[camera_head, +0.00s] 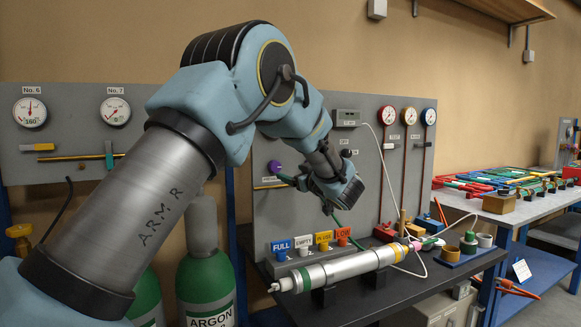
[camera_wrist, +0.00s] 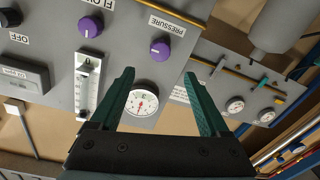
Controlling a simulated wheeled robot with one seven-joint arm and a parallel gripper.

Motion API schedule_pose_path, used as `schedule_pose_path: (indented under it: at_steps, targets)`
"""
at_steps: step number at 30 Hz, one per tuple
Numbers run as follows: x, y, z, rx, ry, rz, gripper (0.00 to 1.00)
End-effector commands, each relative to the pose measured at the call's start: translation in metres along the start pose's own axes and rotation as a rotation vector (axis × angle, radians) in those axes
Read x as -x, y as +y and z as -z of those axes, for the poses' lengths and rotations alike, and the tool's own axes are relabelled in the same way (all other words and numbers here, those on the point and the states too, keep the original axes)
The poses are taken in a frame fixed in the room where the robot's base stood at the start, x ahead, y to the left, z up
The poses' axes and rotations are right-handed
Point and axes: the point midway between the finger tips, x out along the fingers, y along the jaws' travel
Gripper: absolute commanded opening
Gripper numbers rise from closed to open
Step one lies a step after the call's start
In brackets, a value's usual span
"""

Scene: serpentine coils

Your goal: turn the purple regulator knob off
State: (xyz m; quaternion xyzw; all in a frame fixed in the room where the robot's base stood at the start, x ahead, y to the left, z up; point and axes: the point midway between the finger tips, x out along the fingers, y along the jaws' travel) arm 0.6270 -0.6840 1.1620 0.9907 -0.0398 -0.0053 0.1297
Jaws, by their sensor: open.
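In the wrist view, a round purple knob (camera_wrist: 160,48) sits on the grey panel beside a PRESSURE label, with a pale mark on its face. A second purple knob (camera_wrist: 90,26) sits to its left by a FLOW label. My gripper (camera_wrist: 159,73) is open and empty, its green fingers apart on either side below the PRESSURE knob in the picture, not touching it. In the head view, one purple knob (camera_head: 275,166) shows on the panel just left of my gripper (camera_head: 309,200). I cannot tell there which knob it is; my arm hides part of the panel.
A white dial gauge (camera_wrist: 141,100) shows between my fingers, and a clear flow tube (camera_wrist: 88,85) stands to the left. In the head view, a silver cylinder (camera_head: 340,269) lies on the bench below my gripper, with coloured label tags (camera_head: 322,241) behind it.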

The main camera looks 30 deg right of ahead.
Motion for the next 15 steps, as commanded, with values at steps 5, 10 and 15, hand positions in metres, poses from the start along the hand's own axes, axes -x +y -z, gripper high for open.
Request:
schedule_pose_path:
  at_steps: [5,10,15]
  targets:
    - [-0.022,-0.001,0.003,-0.001,0.003,0.004,0.79]
    - [-0.055,-0.001,0.003,-0.001,0.002,0.004,0.79]
    - [-0.083,0.000,0.003,0.000,0.002,0.001,0.79]
